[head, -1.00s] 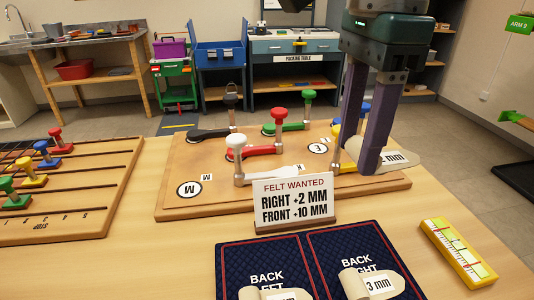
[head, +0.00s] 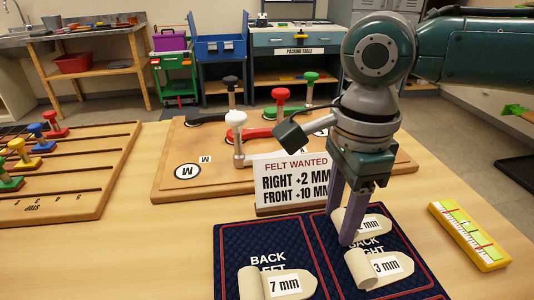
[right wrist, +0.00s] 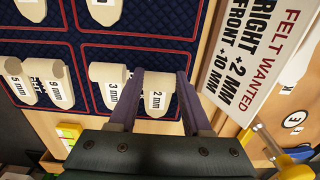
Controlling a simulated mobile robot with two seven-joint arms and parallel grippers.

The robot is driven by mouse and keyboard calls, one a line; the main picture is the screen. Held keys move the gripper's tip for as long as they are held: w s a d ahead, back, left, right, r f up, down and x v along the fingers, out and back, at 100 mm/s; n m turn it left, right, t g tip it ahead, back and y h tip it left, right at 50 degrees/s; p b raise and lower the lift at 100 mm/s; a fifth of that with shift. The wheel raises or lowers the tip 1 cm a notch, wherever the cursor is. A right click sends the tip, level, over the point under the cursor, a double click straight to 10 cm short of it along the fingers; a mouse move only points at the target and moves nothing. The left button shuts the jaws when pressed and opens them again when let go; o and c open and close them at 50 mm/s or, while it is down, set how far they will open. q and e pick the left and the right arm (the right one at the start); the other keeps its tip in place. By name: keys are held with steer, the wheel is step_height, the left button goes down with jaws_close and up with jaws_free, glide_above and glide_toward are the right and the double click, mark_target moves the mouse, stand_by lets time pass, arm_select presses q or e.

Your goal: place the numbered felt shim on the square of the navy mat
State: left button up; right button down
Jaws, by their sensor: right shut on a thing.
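My right gripper (head: 347,228) is shut on the cream 2 mm felt shim (head: 372,222), low over the navy mat (head: 236,245) at its back right square. It also shows in the right wrist view, with the 2 mm shim (right wrist: 156,100) between the purple fingers (right wrist: 158,84). I cannot tell whether this shim touches the mat. A 3 mm shim (head: 381,268) lies in the back right square, close beside the held one. A 7 mm shim (head: 279,284) lies in the back left square. The sign (head: 285,185) reads RIGHT +2 MM, FRONT +10 MM. My left gripper is out of view.
9 mm (right wrist: 60,84) and 5 mm (right wrist: 22,86) shims lie in another square. A wooden board (head: 182,196) with coloured knobbed levers stands behind the sign. A yellow gauge block (head: 468,236) lies right of the mat. A railed board (head: 90,180) is at left.

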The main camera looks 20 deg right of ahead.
steer(key=shift+c, duration=1.7)
jaws_free()
steer(key=shift+f, duration=0.1)
